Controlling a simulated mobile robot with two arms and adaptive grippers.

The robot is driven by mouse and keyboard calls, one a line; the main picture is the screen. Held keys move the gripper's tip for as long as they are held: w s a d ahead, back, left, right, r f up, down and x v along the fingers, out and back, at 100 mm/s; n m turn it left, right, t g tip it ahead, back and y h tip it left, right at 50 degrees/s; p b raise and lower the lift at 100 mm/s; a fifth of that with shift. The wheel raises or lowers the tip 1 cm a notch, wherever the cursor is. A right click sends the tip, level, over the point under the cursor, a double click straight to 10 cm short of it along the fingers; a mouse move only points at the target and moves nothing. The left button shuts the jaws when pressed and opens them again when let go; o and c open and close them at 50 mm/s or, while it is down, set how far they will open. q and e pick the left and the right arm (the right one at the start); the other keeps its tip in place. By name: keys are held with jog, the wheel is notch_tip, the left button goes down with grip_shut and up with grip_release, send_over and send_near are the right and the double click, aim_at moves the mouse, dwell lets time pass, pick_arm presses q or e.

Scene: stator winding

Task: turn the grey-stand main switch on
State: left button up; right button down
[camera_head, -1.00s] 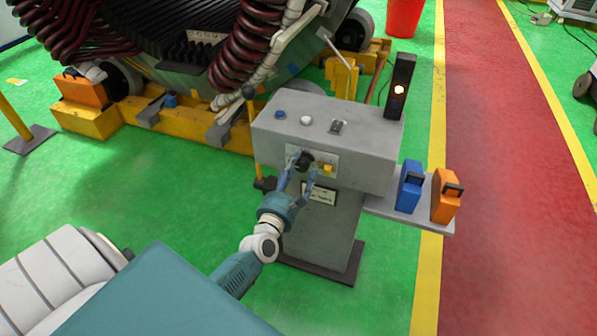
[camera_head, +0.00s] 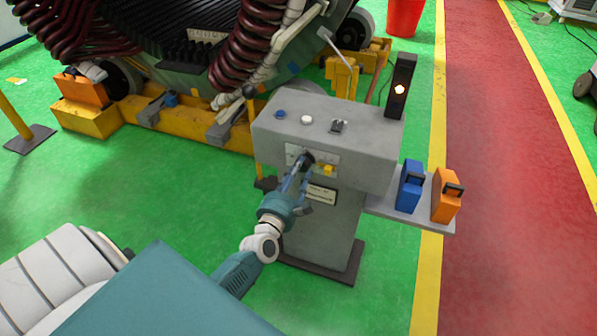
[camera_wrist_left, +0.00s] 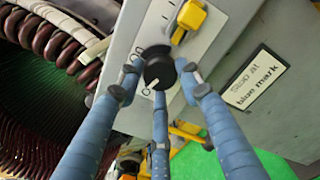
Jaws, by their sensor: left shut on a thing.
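The grey stand (camera_head: 330,148) is in the middle of the head view. Its main switch, a round black knob (camera_head: 308,157), sits on a pale plate on the front face. In the left wrist view the knob (camera_wrist_left: 159,72) shows a small white mark on its lower edge, and fingers stand around it. My left gripper (camera_head: 304,167) is shut on the knob, with its fingers pointing up at the panel; in the wrist view the gripper (camera_wrist_left: 160,85) has three blue-grey fingers. Plate markings are partly hidden by knob and fingers. My right gripper is not in view.
A yellow switch (camera_head: 328,170) is right beside the knob. A blue button (camera_head: 280,114), a white button (camera_head: 306,120) and a small toggle (camera_head: 338,127) are on top. A lit lamp post (camera_head: 400,88) stands behind. Blue (camera_head: 409,188) and orange (camera_head: 446,198) cases stand on the right shelf.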

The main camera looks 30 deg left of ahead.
pick_arm(q)
jog(key=m, duration=0.3)
jog(key=shift+w+r+m, duration=0.1)
jog(key=shift+r+m, duration=0.1)
jog(key=shift+m, duration=0.2)
jog(key=m+p, duration=0.1)
jog(key=m, duration=0.2)
jog(key=shift+d+m, duration=0.1)
jog(key=shift+m, duration=0.2)
jog(key=m, duration=0.3)
jog(key=shift+m+p, duration=0.3)
jog(key=shift+p, duration=0.1)
jog(key=shift+d+f+m+p, duration=0.1)
jog(key=shift+m+p, duration=0.1)
jog(key=shift+m, duration=0.55)
jog(key=shift+f+m+p, duration=0.1)
jog(key=shift+m+p, duration=0.05)
jog(key=shift+m, duration=0.6)
jog(key=shift+f, duration=0.1)
jog(key=o, duration=1.1)
jog(key=shift+d+m, duration=0.1)
jog(key=shift+m, duration=0.2)
jog(key=shift+o, duration=0.2)
